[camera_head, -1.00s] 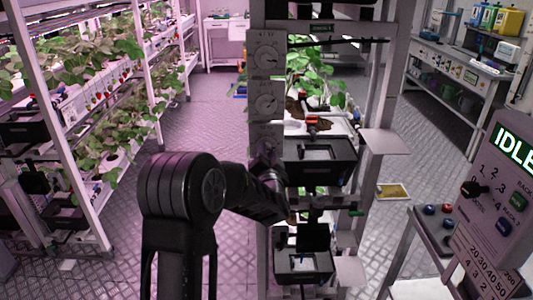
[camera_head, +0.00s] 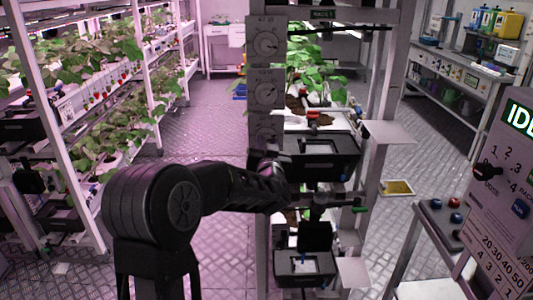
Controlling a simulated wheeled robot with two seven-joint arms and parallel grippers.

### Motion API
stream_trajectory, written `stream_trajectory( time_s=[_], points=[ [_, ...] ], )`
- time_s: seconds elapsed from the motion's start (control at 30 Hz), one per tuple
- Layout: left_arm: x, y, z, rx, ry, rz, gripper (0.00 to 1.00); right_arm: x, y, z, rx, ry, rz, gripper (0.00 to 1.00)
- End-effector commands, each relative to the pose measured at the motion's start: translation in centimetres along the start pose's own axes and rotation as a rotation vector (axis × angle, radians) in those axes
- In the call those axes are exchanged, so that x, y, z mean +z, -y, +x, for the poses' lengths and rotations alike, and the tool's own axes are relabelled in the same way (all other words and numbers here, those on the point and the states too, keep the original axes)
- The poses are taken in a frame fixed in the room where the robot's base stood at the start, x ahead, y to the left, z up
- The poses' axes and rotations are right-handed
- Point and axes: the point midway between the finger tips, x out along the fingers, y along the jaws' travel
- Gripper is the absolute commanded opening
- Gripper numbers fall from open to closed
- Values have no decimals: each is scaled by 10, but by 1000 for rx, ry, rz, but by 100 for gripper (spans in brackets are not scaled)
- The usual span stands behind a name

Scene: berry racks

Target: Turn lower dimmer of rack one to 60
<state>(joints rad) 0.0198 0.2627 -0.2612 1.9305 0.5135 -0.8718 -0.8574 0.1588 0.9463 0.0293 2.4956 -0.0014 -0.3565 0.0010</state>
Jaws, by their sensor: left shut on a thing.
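Rack one's grey post carries a column of dimmer dials: an upper dial (camera_head: 266,45), a middle dial (camera_head: 266,92) and a lower dimmer (camera_head: 264,132). My left arm reaches in from the lower left. Its gripper (camera_head: 267,158) is at the lower dimmer and is shut, apparently on that dimmer's knob. The gripper hides the knob and the lower part of the dial, so its setting cannot be read. The right gripper does not show.
Black trays (camera_head: 318,160) and a green-tipped lever (camera_head: 360,209) stand just right of the gripper. A small shelf plate (camera_head: 388,132) juts out from the rack. A control panel (camera_head: 505,195) stands at the right. The left aisle floor (camera_head: 205,115) is clear.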

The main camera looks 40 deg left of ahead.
Motion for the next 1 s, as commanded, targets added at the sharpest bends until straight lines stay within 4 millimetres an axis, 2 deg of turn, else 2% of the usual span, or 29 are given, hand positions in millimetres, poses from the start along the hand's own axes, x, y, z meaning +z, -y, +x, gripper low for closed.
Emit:
stream_trajectory(
  time_s=[0.03, 0.5, 0.8, 1.0],
  points=[
    [5, -2, 0, 2, 1, -45, 0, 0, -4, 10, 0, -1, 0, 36],
    [4, -2, 0, 12, 12, -489, 0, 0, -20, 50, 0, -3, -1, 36],
    [2, -2, 0, 18, 18, -725, 0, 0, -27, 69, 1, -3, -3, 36],
    [1, -2, 0, 20, 21, -815, 0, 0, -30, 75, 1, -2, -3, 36]
  ],
)
